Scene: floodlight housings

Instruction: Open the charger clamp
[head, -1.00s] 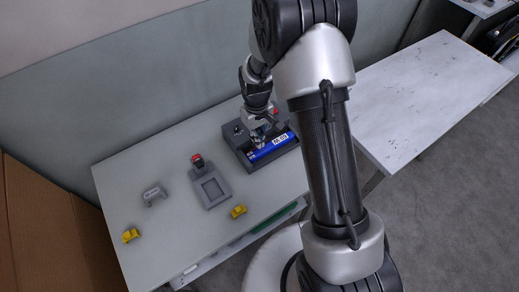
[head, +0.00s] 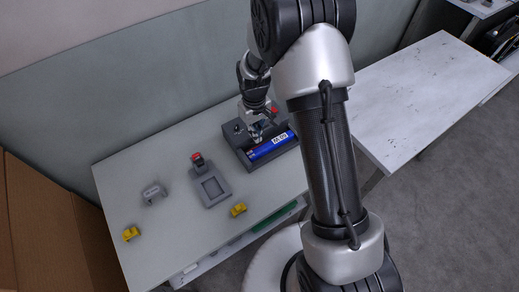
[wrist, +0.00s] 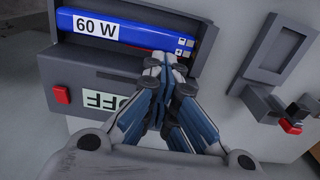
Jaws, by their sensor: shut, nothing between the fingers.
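A dark grey housing (head: 243,155) on the table holds a blue block (head: 279,142) in its trough. The wrist view shows this block (wrist: 135,30) labelled 60 W, with plus and minus marks at one end. My gripper (head: 257,138) is shut and empty over the housing. In the wrist view its fingertips (wrist: 165,62) are by the block's marked end; I cannot tell whether they touch. A lighter grey fixture with a square recess (head: 211,188) and a red-tipped upright part (head: 198,159) stands to the left. It also shows in the wrist view (wrist: 281,48), its red tab (wrist: 290,127) lower right. Which part is the charger clamp is unclear.
The housing bears a red button (wrist: 61,95) and an OFF label (wrist: 100,102). A grey controller-like object (head: 154,194) and two yellow pieces (head: 131,233) (head: 238,210) lie on the table. A cardboard sheet (head: 50,225) stands left. A second pale table (head: 420,90) is right.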

